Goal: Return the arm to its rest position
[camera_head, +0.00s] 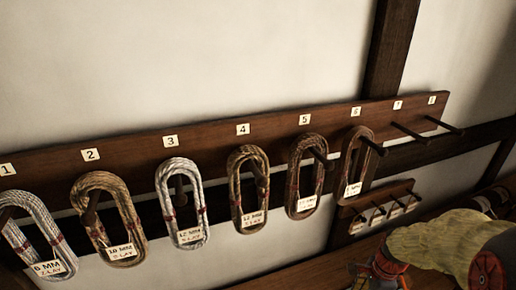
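Part of what looks like my own arm shows at the lower right, with a straw-coloured cover and dark joints with red-orange rings. It is cut off by the bottom and right edges. I cannot make out my gripper's fingers in this view. The arm lies in front of a wooden surface (300,278), below and to the right of the peg rail (215,137). I cannot tell whether it touches anything.
Rope coils with paper tags hang on pegs 1 to 6, including a white coil (162,201) at 3 and a brown coil (353,163) at 6. Pegs 7 (409,132) and 8 (444,125) are bare. A small tagged rack (377,205) sits below, close to my arm.

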